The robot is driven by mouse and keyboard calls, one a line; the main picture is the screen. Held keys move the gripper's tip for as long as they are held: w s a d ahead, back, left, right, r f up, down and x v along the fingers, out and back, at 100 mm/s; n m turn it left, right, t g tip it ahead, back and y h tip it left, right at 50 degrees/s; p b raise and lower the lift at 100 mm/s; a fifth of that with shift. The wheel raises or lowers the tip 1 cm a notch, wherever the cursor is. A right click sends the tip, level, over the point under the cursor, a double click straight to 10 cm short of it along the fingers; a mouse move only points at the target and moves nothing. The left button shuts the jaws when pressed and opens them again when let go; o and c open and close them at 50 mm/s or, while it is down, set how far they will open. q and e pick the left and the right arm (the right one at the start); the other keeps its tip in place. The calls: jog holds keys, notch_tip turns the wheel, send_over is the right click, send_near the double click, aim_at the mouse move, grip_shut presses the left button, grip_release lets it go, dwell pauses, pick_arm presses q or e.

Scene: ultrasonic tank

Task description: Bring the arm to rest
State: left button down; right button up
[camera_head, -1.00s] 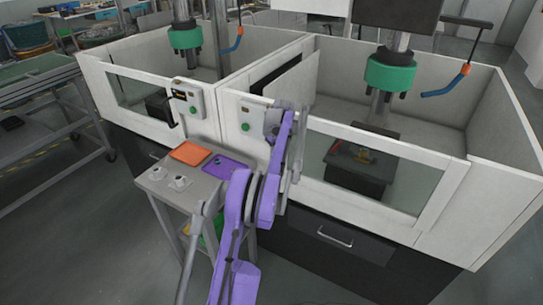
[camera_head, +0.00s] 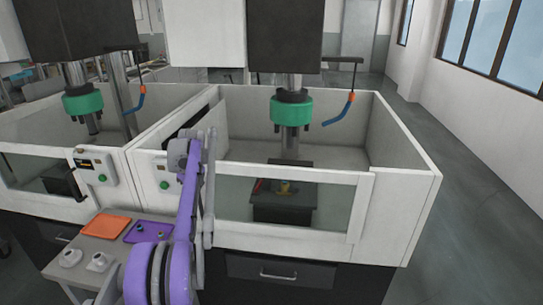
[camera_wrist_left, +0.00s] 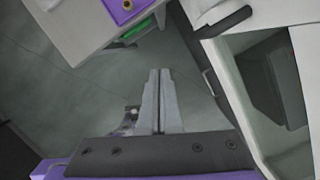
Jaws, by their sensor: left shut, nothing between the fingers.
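My left gripper (camera_wrist_left: 160,75) shows in the left wrist view with its two grey fingers together and nothing between them. It hangs over bare floor, beside a small table and the white machine enclosure. In the head view my purple and grey arm rises from the bottom in front of the enclosure; I cannot make out the fingertips there. My right gripper is in neither view.
The white enclosure (camera_head: 400,220) holds a green spindle head (camera_head: 291,108) and a dark block (camera_head: 284,208). The small table (camera_head: 75,282) carries an orange tray (camera_head: 106,228) and a purple tray (camera_head: 148,232). Open floor (camera_head: 450,150) lies at the right.

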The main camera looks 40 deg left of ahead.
pick_arm(q)
jog(key=w+d+n+t, duration=0.25)
jog(key=d+n, duration=0.45)
jog(key=d, duration=1.9)
jog(key=s+d+f+n+t+h, duration=0.1)
jog(key=s+d+f+n, duration=0.4)
jog(key=s+d, duration=0.3)
jog(key=s+d+f+n+t+h, duration=0.1)
jog(key=s+d+f+n+t, duration=0.1)
jog(key=s+d+f+n, duration=0.3)
jog(key=s+d+f, duration=0.1)
jog(key=s+d, duration=0.3)
jog(key=d, duration=0.5)
jog(key=shift+s+d+f+n+h, duration=0.2)
jog(key=shift+s+d+n+h, duration=0.1)
jog(key=shift+d, duration=0.1)
